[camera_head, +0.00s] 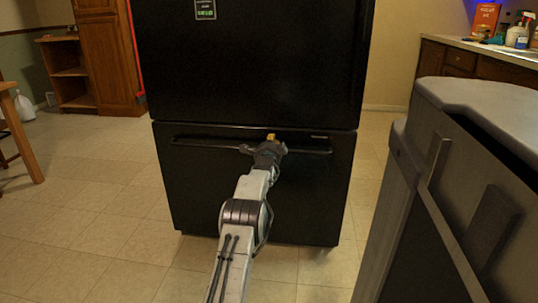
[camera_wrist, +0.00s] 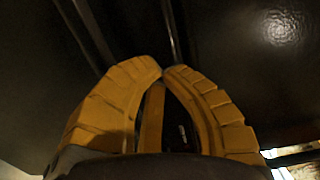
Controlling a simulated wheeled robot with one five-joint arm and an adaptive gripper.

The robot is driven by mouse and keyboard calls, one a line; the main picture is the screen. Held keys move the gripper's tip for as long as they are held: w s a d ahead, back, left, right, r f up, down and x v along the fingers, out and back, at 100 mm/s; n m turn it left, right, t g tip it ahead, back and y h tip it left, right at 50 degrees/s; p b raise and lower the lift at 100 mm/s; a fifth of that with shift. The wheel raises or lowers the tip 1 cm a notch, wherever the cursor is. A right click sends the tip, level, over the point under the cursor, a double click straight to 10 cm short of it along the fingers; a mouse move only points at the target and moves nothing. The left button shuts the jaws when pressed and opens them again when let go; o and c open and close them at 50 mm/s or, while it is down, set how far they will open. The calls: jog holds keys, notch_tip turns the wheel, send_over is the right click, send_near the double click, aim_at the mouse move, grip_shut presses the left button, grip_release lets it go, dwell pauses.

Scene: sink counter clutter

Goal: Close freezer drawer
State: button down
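The freezer drawer (camera_head: 210,185) is the black lower front of the tall black refrigerator (camera_head: 265,60). A thin seam parts it from the door above, and its front looks nearly flush; I cannot tell whether a small gap is left. A dark horizontal handle (camera_head: 200,142) runs across its upper part. My gripper (camera_head: 270,139) is at the handle, right of its middle, and hides part of it. In the wrist view, the yellow fingertips of my gripper (camera_wrist: 163,68) are almost touching, with nothing visible between them. Contact with the drawer is unclear.
A grey bin-like container (camera_head: 480,100) stands close at the right. A counter (camera_head: 455,62) with bottles is behind it. Wooden shelving (camera_head: 68,72) and a wooden table leg (camera_head: 20,138) are at the left. The tiled floor (camera_head: 100,220) in front of the drawer's left side is clear.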

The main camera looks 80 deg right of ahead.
jog(key=a+p, duration=0.2)
jog(key=a, duration=0.7)
dwell(0.5)
jog(key=shift+s+a, duration=0.1)
jog(key=shift+a, duration=0.05)
